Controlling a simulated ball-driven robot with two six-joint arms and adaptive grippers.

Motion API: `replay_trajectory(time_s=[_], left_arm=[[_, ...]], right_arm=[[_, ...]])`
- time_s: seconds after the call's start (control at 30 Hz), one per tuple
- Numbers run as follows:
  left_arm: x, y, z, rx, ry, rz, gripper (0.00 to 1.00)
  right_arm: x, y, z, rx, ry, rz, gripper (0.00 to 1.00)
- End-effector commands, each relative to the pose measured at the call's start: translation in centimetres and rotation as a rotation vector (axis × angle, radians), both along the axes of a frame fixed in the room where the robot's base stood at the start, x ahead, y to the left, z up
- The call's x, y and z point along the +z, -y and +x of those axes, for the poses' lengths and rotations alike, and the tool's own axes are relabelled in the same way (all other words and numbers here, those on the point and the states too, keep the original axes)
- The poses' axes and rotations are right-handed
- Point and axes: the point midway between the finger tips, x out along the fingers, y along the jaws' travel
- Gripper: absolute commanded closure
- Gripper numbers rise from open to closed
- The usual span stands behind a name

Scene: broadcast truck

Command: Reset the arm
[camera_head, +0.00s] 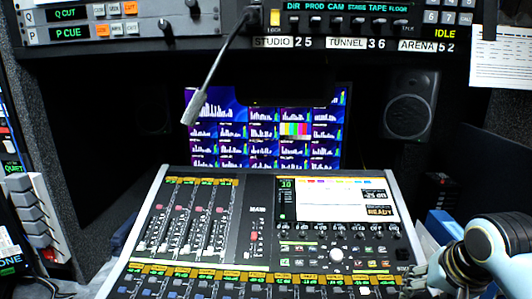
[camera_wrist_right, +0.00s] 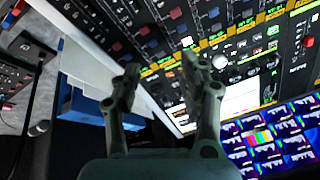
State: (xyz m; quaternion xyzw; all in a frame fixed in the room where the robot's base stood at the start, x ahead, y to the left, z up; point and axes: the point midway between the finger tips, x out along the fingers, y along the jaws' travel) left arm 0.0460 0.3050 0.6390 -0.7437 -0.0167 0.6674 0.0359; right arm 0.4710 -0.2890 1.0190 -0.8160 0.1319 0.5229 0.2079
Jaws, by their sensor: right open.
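My right arm comes in at the lower right of the head view, and part of my right gripper (camera_head: 432,276) shows beside the right edge of the mixing console (camera_head: 262,205). In the right wrist view my right gripper (camera_wrist_right: 168,80) is open. Its two fingers stand apart with nothing between them, over the console's right edge. The console (camera_wrist_right: 150,40) with its faders, knobs and small screen fills the upper part of that view. My left gripper is not in view.
A gooseneck microphone (camera_head: 208,85) hangs down in front of the monitor wall (camera_head: 265,130). A speaker (camera_head: 408,103) stands at the back right. Blue folders (camera_head: 442,224) lie right of the console. An overhead panel (camera_head: 350,22) spans the top.

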Motion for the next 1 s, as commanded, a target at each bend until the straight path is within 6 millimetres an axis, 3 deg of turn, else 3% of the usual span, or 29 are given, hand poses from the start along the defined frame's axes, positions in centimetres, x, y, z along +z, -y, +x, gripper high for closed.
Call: replay_trajectory(time_s=[0.33, 0.7, 0.87, 1.0], left_arm=[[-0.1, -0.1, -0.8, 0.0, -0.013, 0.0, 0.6], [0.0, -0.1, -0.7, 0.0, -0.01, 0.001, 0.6], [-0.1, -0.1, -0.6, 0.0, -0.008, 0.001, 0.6], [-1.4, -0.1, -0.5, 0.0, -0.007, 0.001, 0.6]], right_arm=[[0.1, -1.2, -11.0, 0.237, -0.056, -0.136, 0.58], [3.1, -1.8, -20.9, 0.457, -0.11, -0.253, 0.58], [4.6, -1.9, -24.2, 0.531, -0.132, -0.29, 0.58], [0.1, -1.6, -23.1, 0.523, -0.143, -0.285, 0.58]])
